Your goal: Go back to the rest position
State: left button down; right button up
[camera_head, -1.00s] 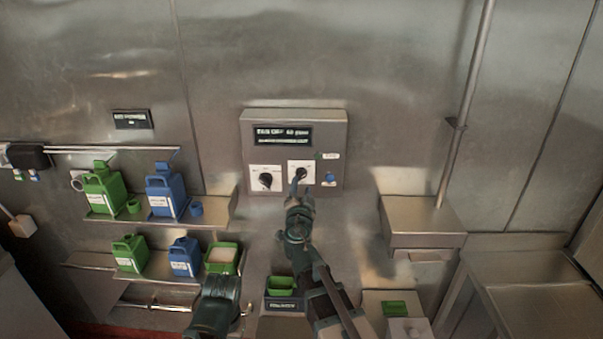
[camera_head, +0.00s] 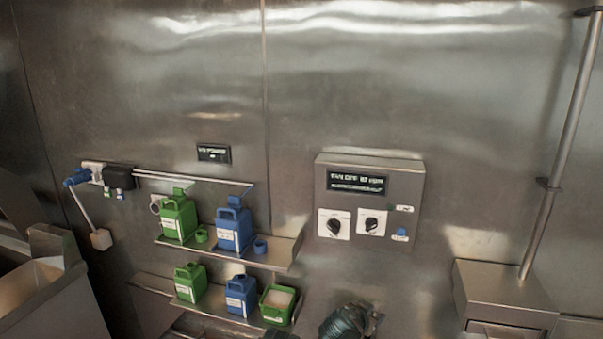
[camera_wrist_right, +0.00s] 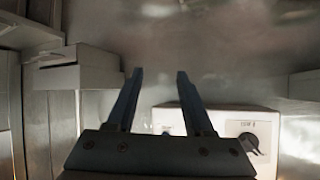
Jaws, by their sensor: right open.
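My right gripper (camera_wrist_right: 160,76) is open in the right wrist view, its two dark fingers apart with nothing between them. In the head view only a dark green part of my arm shows at the bottom edge, below the control panel (camera_head: 369,205). The panel has two black knobs, the left one (camera_head: 334,226) and the right one (camera_head: 371,225), and a blue button (camera_head: 401,232). The right wrist view shows the panel (camera_wrist_right: 225,118) with a knob (camera_wrist_right: 250,143) behind the fingers, apart from them. My left gripper is not in view.
An upper shelf (camera_head: 282,256) holds a green jug (camera_head: 179,220) and a blue jug (camera_head: 234,230). A lower shelf holds smaller jugs and a green tub (camera_head: 278,306). A metal box (camera_head: 503,290) with a pipe (camera_head: 560,150) stands at right. The upper wall is bare.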

jog(key=s+a+f+n+g+y+b, duration=0.1)
jog(key=s+a+f+n+g+y, duration=0.2)
jog(key=s+a+f+n, duration=0.3)
jog(key=s+a+f+n+g+y+b, duration=0.2)
jog(key=s+a+f+n+g, duration=0.4)
jog(key=s, duration=0.7)
notch_tip(320, 180, down, 2)
jog(key=shift+s+a+f+y+b, duration=0.2)
jog(key=shift+s+a+y+b, duration=0.15)
jog(key=shift+a, duration=0.25)
